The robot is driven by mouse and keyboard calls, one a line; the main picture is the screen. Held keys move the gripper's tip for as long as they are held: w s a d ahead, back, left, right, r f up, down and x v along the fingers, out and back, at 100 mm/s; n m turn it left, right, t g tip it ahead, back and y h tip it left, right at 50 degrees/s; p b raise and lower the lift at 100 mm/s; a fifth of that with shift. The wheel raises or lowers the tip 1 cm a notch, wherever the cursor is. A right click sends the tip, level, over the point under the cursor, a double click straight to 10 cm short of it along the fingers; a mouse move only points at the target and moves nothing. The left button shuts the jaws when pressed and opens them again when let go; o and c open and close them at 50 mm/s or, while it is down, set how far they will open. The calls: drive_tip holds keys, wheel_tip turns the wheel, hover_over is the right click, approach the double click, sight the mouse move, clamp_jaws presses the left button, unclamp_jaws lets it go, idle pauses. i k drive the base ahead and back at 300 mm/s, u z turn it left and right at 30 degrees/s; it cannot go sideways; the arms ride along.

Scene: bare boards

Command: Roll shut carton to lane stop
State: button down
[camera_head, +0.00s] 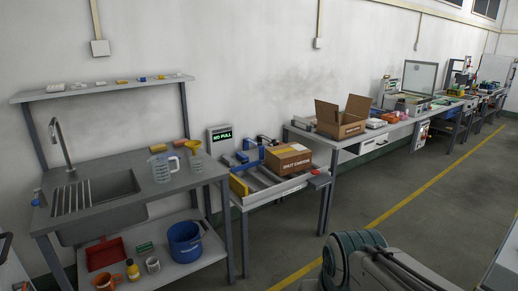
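The shut carton (288,158) is a closed brown box with a white printed label on its side. It sits on a low conveyor-like lane (262,196) with grey rails, between the sink bench and the long workbench. Yellow and blue parts stand at the left and back of the lane; I cannot tell which part is the lane stop. A small dark part with a red top (319,181) sits at the lane's right end. My arm shows at the bottom right, but my gripper is not in view.
A sign (220,137) reading "NO PULL" stands behind the lane. An open carton (342,117) stands on the long bench to the right. The sink bench (130,185) holds jugs and a funnel. A blue bucket (185,241) sits on its lower shelf. Floor is clear in front.

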sight(287, 159)
drive_tip(key=z, duration=0.4)
drive_tip(key=i, duration=2)
drive_tip(key=z, duration=0.3)
drive_tip(key=i, duration=2.25)
drive_tip(key=u, duration=0.1)
